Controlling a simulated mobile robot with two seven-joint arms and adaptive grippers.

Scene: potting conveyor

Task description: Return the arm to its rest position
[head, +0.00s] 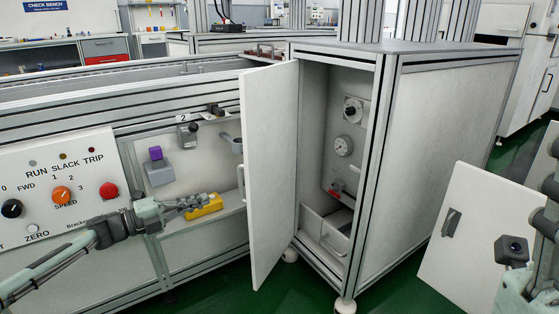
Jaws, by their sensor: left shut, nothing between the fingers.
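My left arm comes in from the left, across the front of the control panel. Its gripper (203,201) is shut and empty, with the fingertips in front of a yellow block (208,209) on the conveyor's lower ledge. Whether the fingertips touch the block cannot be told. Part of my right arm (545,220) shows at the right edge; its fingers are not seen.
The control panel (75,165) with knobs is close to my left arm. An open cabinet door (268,170) stands just right of the gripper, hinged on a white cabinet (440,140). A loose-looking white panel (468,235) is near my right arm. Green floor shows below.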

